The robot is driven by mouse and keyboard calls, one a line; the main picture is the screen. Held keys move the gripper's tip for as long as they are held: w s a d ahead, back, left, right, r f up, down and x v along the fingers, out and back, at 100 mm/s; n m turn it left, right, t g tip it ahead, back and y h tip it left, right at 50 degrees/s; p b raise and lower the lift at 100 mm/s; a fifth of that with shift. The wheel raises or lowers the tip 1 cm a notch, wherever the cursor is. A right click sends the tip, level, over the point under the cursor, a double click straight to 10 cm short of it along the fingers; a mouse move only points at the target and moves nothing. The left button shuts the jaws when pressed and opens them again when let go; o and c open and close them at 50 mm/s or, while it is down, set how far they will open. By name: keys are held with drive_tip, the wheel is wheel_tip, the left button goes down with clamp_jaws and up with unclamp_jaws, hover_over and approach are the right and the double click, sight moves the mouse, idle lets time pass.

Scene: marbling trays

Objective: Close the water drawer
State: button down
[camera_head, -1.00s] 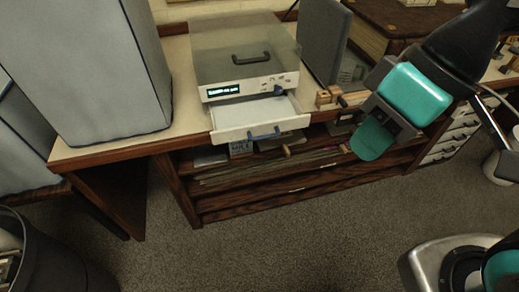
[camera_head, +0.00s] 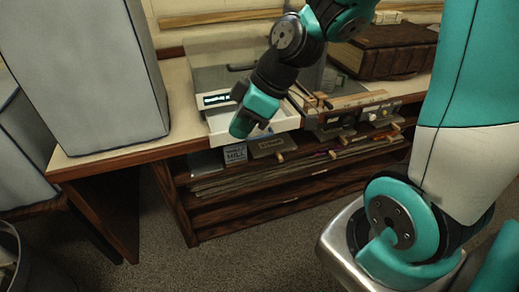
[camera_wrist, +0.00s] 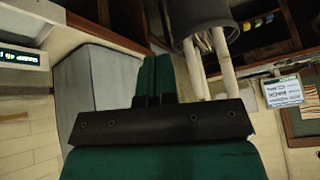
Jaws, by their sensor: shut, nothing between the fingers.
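The water drawer (camera_head: 284,122) is a white, shallow tray standing out from the front of the grey box-shaped machine (camera_head: 205,80), which has a lit display. My gripper (camera_head: 241,126) is in front of the left part of the drawer, fingers pointing down in the head view. I cannot tell whether it touches the drawer. In the wrist view the green fingers (camera_wrist: 155,78) are together with nothing between them. The machine's display (camera_wrist: 20,56) shows at the left edge there.
A tall grey cabinet (camera_head: 85,75) stands on the bench left of the machine. Wooden and metal items (camera_head: 350,112) sit to the right, with a thick brown book (camera_head: 385,52) behind. A shelf below holds boxes and papers (camera_head: 265,172). Carpet (camera_head: 240,255) in front is clear.

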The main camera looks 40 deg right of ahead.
drive_tip(key=w+d+f+n+t+h+b, duration=0.1)
drive_tip(key=w+d+f+t+b, duration=0.15)
drive_tip(key=d+f, duration=0.65)
drive_tip(key=w+d+f+n+t+h+b, duration=0.1)
drive_tip(key=w+d+f+n+t, duration=0.15)
drive_tip(key=d+f, duration=0.6)
drive_tip(key=w+f+p, duration=0.2)
drive_tip(key=w+f, duration=0.3)
drive_tip(key=w, duration=0.5)
drive_tip(key=shift+d+m+g, duration=0.15)
drive_tip(key=shift+m+g, duration=0.15)
drive_tip(key=shift+m, duration=0.05)
drive_tip(key=shift+w, duration=0.1)
